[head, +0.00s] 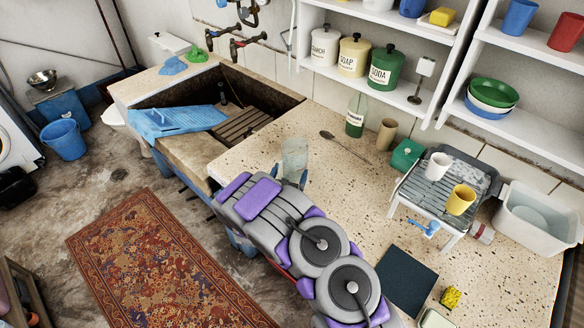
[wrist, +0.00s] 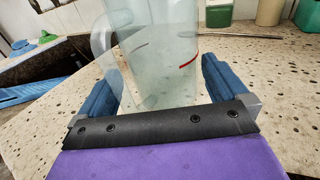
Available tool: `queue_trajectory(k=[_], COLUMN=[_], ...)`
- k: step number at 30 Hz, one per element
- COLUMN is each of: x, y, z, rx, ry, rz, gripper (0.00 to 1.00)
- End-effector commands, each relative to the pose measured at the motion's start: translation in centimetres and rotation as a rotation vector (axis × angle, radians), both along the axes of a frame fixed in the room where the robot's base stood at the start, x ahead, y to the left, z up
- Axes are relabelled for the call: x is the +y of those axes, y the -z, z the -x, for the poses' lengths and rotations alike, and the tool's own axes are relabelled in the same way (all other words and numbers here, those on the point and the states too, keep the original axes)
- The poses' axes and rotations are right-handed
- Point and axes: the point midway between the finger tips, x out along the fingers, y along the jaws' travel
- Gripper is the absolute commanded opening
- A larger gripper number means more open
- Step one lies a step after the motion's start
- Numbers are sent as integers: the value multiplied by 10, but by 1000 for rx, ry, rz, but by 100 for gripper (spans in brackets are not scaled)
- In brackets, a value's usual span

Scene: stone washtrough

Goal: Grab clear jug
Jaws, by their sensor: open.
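The clear jug (head: 294,156) stands upright on the speckled counter, close to the stone trough's right side. In the wrist view the clear jug (wrist: 150,55) fills the middle, with its handle on the left and a short red mark on its right side. My gripper (head: 289,178) is at the near side of the jug. In the wrist view my gripper (wrist: 155,85) is open, with one blue finger on each side of the jug's lower body. A gap shows at the right finger. The jug's base is partly hidden behind the gripper's black edge.
A rack (head: 415,207) with mugs is at right.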

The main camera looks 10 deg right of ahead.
Motion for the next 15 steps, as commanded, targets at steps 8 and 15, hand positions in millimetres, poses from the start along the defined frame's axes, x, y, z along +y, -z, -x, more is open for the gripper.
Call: queue_trajectory(k=[8,15], x=[-7,-6], y=[0,0], z=[-10,-10], rx=[1,1], ry=[1,1], rz=[2,2], gripper=[100,87])
